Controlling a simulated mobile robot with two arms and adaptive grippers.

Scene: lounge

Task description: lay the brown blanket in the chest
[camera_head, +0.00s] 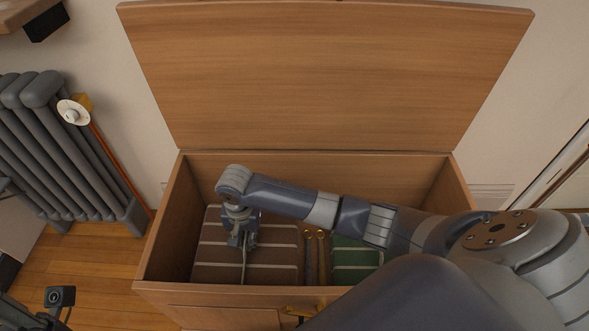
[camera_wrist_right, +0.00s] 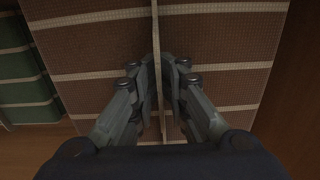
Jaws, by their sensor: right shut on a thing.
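The brown blanket (camera_head: 277,262), folded and crossed by pale stripes, is inside the left part of the open wooden chest (camera_head: 230,293). My right gripper (camera_head: 243,247) reaches down into the chest over the blanket. In the right wrist view its fingers (camera_wrist_right: 166,85) are shut on a thin upright pale-edged ridge of the brown blanket (camera_wrist_right: 225,65). The blanket looks flat on or close to the chest floor; whether it touches is not clear. My right forearm hides part of the chest's inside.
A green striped blanket (camera_head: 352,258) lies in the chest right of the brown one, with slim gold-topped items (camera_head: 314,240) between them. The lid (camera_head: 320,80) stands open at the back. A grey radiator (camera_head: 60,150) is at the left.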

